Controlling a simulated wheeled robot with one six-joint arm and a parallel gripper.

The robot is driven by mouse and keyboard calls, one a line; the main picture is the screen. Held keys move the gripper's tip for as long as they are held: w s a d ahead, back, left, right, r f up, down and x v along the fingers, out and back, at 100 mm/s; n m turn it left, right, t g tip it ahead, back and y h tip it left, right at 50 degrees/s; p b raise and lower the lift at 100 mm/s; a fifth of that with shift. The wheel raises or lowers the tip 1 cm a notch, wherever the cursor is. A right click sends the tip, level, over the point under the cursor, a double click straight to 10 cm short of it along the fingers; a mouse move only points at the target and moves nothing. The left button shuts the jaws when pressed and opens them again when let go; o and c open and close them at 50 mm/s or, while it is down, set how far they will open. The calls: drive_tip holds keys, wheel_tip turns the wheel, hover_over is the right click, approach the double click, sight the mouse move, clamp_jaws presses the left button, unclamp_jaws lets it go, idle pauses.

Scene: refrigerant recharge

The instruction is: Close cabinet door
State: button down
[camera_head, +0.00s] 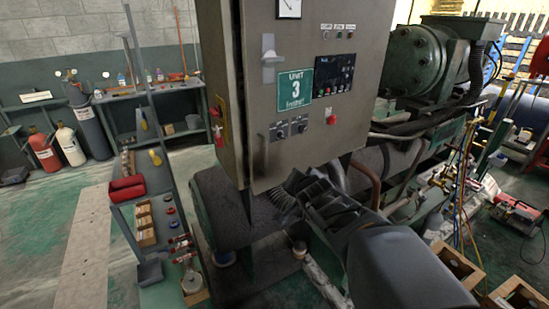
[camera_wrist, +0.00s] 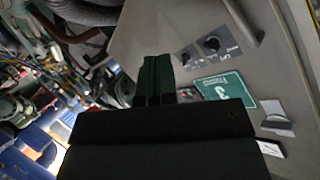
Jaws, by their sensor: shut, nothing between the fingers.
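The grey cabinet (camera_head: 222,112) stands in the middle of the head view. In the wrist view the door (camera_wrist: 190,25) fills the right side, with the sign (camera_wrist: 225,90) and handle (camera_wrist: 277,125). My gripper (camera_wrist: 157,62) is shut and empty, its fingers over the door's surface; contact cannot be told. In the head view my arm covers the area below the door.
Green machinery and pipes (camera_head: 415,55) stand behind and right of the cabinet. Hoses (camera_head: 462,190) and boxes lie at right. A narrow shelf (camera_head: 150,215) with small parts and a red bin (camera_head: 127,188) is at left. Gas cylinders (camera_head: 70,145) stand at the far left wall.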

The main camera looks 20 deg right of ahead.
drive_tip(key=w+d+m+t+y, duration=0.2)
drive_tip(key=w+d+m+t, duration=0.1)
drive_tip(key=m+t+y, duration=0.2)
drive_tip(key=y, duration=0.4)
approach(271, 151)
drive_tip(key=x, duration=0.7)
drive_tip(key=shift+w, duration=0.25)
